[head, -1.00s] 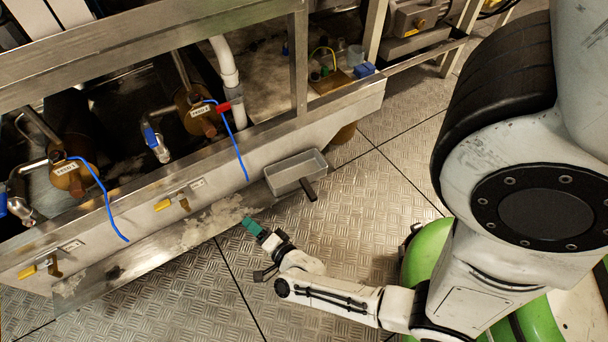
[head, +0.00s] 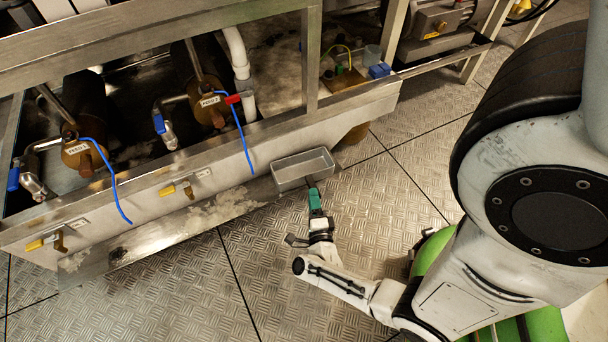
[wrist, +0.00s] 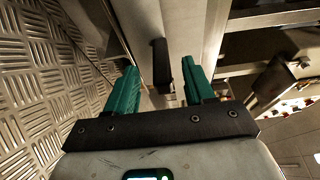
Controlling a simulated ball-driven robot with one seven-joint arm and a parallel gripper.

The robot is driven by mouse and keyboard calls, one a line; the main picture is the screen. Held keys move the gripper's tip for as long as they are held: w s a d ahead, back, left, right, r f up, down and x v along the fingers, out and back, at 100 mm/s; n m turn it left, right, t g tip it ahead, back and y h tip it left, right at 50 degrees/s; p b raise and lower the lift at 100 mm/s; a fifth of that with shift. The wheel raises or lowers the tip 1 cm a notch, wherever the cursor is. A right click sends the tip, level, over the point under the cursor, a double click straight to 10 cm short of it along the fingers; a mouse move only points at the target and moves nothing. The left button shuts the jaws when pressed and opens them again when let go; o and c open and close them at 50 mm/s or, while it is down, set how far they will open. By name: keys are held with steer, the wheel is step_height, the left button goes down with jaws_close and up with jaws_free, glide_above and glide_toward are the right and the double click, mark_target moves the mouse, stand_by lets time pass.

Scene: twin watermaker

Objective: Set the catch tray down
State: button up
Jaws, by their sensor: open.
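The catch tray (head: 290,183) is a shallow grey rectangular pan. In the head view it sits level at the right end of the low metal ledge along the frame's foot. My gripper (head: 314,196) is just in front of the tray, its green fingers pointing at the handle side. In the wrist view the dark handle (wrist: 161,66) stands between the two spread green fingers of my gripper (wrist: 157,90), with a gap on both sides. My fingers hide most of the handle in the head view.
The metal ledge (head: 150,238) runs left below a beam with yellow-handled valves (head: 168,190). Patterned floor plates (head: 180,300) are clear in front.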

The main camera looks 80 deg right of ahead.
mark_target(311, 186)
steer(key=b+x, duration=0.1)
steer(key=x, duration=0.4)
steer(key=shift+b, duration=0.35)
jaws_close()
steer(key=shift+r, duration=0.1)
